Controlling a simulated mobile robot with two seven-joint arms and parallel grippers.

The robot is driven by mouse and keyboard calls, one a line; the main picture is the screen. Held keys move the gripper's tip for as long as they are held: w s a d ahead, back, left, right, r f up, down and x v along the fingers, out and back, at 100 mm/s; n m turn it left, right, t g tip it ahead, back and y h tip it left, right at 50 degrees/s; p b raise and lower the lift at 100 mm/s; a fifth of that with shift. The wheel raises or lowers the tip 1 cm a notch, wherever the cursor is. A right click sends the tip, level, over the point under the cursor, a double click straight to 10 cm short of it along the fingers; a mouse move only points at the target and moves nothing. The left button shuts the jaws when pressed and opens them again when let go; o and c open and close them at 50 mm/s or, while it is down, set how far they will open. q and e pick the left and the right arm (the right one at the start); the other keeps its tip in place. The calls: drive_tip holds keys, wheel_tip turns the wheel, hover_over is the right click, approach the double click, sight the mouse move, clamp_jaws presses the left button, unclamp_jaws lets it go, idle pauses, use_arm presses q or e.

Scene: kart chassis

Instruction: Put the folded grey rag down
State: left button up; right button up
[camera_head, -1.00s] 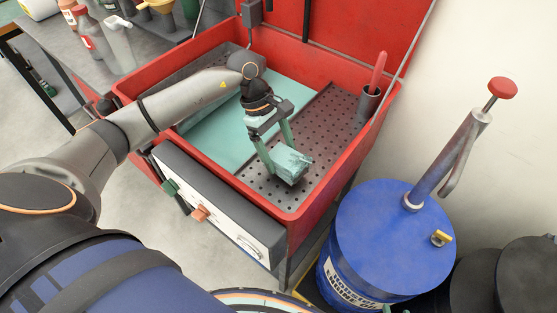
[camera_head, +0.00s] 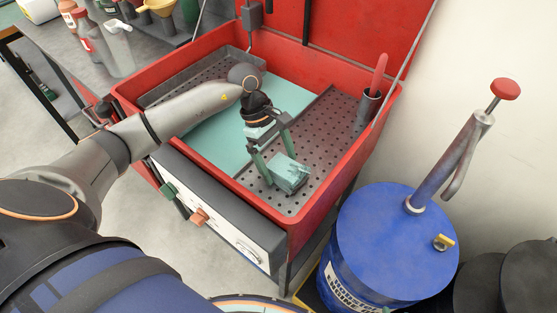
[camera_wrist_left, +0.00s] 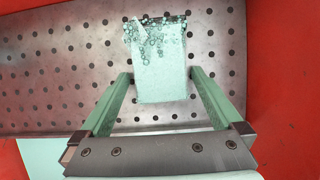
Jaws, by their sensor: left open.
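The folded rag (camera_head: 288,175) looks pale grey-green with dark speckles at one end. It is on or just above the perforated metal plate (camera_head: 318,125) in the red basin, near the front corner. My left gripper (camera_head: 281,171) is open, pointing down, its two green fingers on either side of the rag. In the left wrist view the rag (camera_wrist_left: 160,75) lies between and beyond the fingertips (camera_wrist_left: 160,78), with gaps visible on both sides. My right gripper is not in view.
The red basin's rim (camera_head: 210,187) surrounds the plate. A dark cup with a red-handled tool (camera_head: 376,78) stands at the right. A blue drum (camera_head: 390,235) with a pump is right of the basin. A bench with bottles (camera_head: 90,45) is at upper left.

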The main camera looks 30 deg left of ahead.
use_arm(q)
drive_tip(key=b+v, duration=0.1)
drive_tip(key=v, duration=1.1)
drive_tip(key=shift+r, duration=0.1)
